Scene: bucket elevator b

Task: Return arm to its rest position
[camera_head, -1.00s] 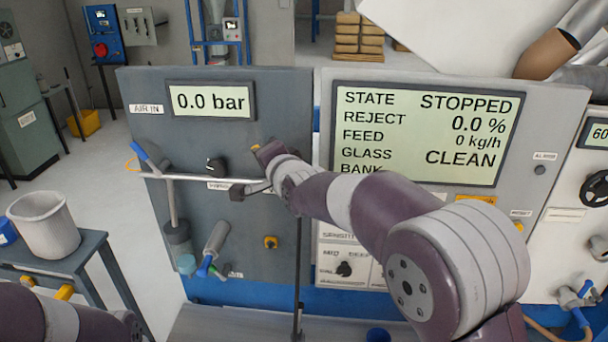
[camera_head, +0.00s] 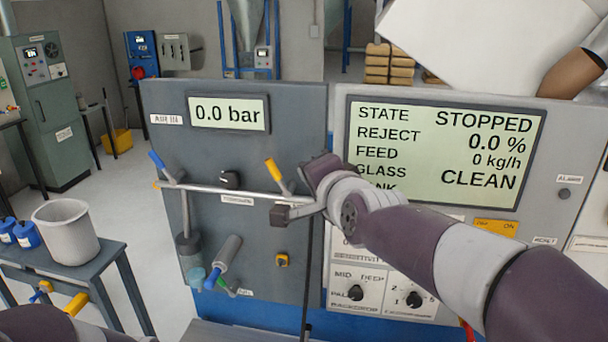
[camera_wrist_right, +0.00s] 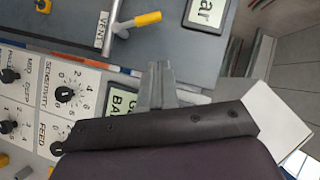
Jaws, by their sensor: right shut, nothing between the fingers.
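My right arm reaches in from the lower right of the head view, across the front of the panels. Its gripper (camera_head: 282,214) points left and is shut with nothing in it. In the head view it appears just below the pipe (camera_head: 225,190) and the yellow-handled valve (camera_head: 273,172). The wrist view shows the shut fingers (camera_wrist_right: 162,82) in front of the panels, apart from the yellow handle (camera_wrist_right: 147,19) marked VENT. Part of my left arm shows at the bottom left of the head view; its gripper is out of sight.
The grey air panel (camera_head: 170,108) reads 0.0 bar. The display (camera_head: 445,150) reads STOPPED and is partly covered by my arm. Knobs (camera_head: 413,298) sit below it. A side table (camera_head: 100,258) with a grey bucket (camera_head: 66,232) stands left; open floor lies beyond.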

